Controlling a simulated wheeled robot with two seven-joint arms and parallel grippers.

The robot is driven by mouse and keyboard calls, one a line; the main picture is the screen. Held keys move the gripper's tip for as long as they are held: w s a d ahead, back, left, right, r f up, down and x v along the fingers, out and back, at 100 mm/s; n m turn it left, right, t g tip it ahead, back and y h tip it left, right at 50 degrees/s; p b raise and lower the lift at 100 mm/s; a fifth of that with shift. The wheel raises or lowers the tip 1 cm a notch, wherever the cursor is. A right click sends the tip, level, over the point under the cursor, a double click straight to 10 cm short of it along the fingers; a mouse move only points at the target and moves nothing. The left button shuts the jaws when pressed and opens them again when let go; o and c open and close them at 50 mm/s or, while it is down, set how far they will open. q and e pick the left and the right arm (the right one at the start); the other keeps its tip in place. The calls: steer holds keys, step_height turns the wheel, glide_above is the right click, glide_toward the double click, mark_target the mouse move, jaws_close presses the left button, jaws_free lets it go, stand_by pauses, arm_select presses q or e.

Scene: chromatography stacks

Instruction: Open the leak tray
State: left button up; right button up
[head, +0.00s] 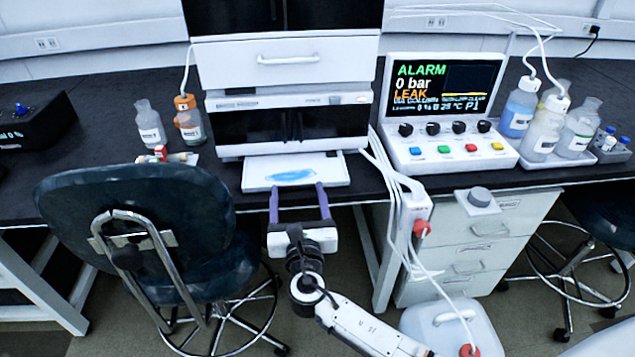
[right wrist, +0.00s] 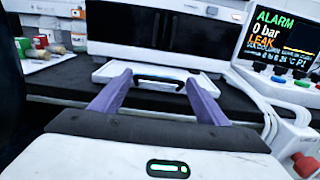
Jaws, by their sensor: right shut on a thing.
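The leak tray (head: 258,181) is a shallow white tray at the bottom of the chromatography stack (head: 289,100). It sticks out towards me over the bench edge, with a blue liquid puddle (head: 291,175) in it. My right gripper (head: 297,188) has its two purple fingers at the tray's front, shut on it. In the right wrist view the fingers (right wrist: 160,79) sit at either end of a dark handle on the tray (right wrist: 112,71). The tray's back part is hidden under the stack. My left gripper is not in view.
A dark chair (head: 140,230) stands left of my arm. White tubes, a large container (head: 452,325) and a drawer cabinet (head: 475,250) are to the right. The control panel (head: 445,110) shows ALARM and LEAK. Bottles (head: 150,125) stand on the bench.

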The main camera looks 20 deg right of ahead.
steer(key=shift+d, duration=0.15)
steer(key=o, duration=1.3)
steer(key=shift+s, duration=0.1)
steer(key=v, duration=1)
